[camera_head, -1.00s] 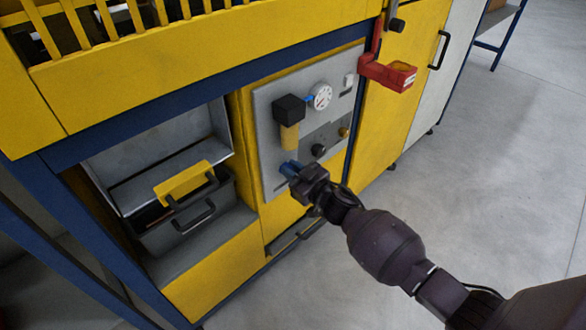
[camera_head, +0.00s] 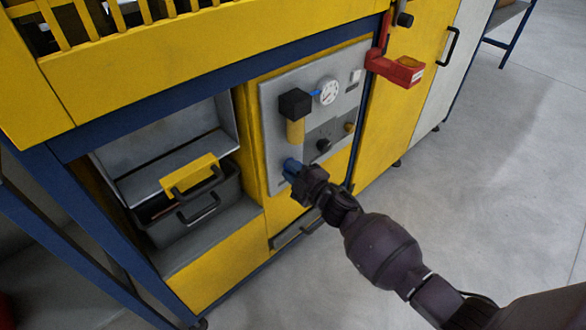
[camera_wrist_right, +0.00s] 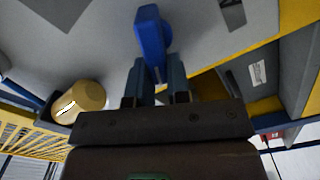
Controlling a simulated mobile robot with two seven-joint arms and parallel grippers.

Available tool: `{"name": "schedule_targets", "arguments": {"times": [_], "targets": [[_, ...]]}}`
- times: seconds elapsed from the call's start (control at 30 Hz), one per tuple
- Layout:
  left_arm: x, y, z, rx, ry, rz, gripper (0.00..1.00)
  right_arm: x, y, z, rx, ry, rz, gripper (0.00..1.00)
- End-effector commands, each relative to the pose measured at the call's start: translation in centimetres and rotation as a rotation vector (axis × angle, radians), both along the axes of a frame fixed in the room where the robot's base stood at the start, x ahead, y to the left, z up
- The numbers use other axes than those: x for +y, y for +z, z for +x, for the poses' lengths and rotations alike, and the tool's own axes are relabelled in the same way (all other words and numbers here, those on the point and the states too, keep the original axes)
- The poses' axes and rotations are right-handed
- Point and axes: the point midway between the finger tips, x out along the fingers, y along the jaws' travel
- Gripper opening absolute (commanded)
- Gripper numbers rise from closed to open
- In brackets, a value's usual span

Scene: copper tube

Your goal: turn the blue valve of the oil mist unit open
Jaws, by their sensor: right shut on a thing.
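The blue valve (camera_head: 290,165) sits low on the grey panel (camera_head: 271,130) of the oil mist unit, below a black-topped filter with a yellow bowl (camera_head: 295,131). My right gripper (camera_head: 299,172) is at the valve and partly covers it in the head view. In the right wrist view the blue handle (camera_wrist_right: 151,38) reaches down between the two fingers of my right gripper (camera_wrist_right: 154,82), which is shut on its lower end. The yellow bowl also shows in the right wrist view (camera_wrist_right: 82,101). My left gripper is not in view.
A pressure gauge (camera_head: 328,91) and a black knob (camera_head: 323,145) are on the same panel. A red bracket (camera_head: 396,67) juts out at the upper right. A dark toolbox (camera_head: 195,208) stands in the open bay at left. The floor at right is clear.

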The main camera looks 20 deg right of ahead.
Motion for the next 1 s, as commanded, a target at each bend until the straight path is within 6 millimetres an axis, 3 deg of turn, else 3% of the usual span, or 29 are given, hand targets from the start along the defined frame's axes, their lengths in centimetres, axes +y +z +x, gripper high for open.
{"name": "schedule_targets", "arguments": {"times": [0.5, 1.0], "targets": [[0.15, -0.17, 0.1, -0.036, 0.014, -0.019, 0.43, 0.19, -1.1, -0.16, -0.129, 0.0, -0.364, 0.0], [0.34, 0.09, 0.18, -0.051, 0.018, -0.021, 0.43, 0.16, -1.16, -0.11, -0.165, -0.001, -0.46, 0.0]]}}
